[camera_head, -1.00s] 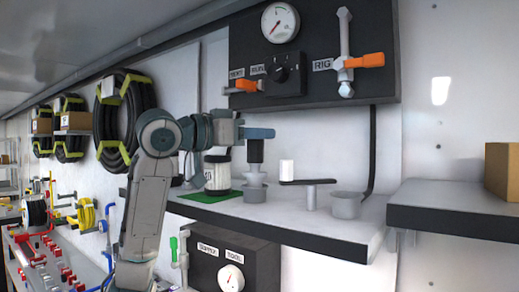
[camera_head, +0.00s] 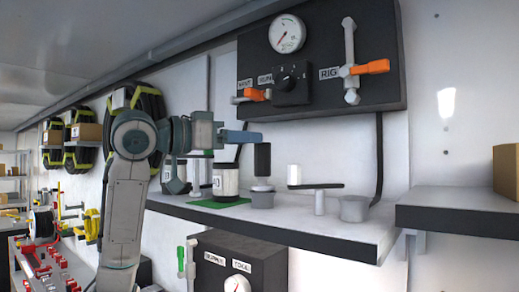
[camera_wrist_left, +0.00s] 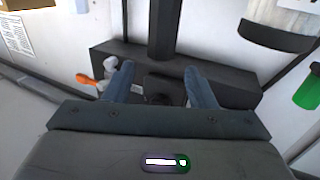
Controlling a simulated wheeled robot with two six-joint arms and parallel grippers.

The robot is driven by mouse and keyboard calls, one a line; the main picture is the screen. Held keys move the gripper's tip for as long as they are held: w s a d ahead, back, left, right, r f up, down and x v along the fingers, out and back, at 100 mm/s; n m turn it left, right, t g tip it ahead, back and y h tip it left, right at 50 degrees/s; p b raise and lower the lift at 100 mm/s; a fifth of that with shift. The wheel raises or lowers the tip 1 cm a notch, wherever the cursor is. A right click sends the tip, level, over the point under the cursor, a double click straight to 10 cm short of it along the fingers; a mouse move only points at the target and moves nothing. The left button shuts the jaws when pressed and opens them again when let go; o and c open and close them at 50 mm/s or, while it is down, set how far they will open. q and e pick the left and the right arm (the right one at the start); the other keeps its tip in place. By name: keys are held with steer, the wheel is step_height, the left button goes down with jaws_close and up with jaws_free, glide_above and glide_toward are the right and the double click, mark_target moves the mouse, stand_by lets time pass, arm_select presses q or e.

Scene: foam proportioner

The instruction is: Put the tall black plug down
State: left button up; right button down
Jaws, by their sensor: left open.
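The tall black plug (camera_head: 262,158) stands upright over a small grey cup (camera_head: 262,200) on the shelf, with a pale piece between them. It seems to rest in the cup, though the contact is too small to be sure. My left gripper (camera_head: 244,137) is open, its fingers close to the left of the plug's upper part. In the left wrist view, a dark upright cylinder (camera_wrist_left: 163,30), likely the plug, shows just beyond the spread fingertips (camera_wrist_left: 160,75). My right gripper is not in view.
A white-labelled jar (camera_head: 226,181) stands on a green mat left of the cup. A black lever on a post (camera_head: 319,202) and another grey cup (camera_head: 354,209) stand to the right. A black gauge panel (camera_head: 320,60) with orange handles hangs above.

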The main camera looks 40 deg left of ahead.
arm_select(q)
steer(key=b+v, duration=0.1)
steer(key=v, duration=0.6)
steer(key=shift+b, duration=0.35)
steer(key=shift+r, duration=0.1)
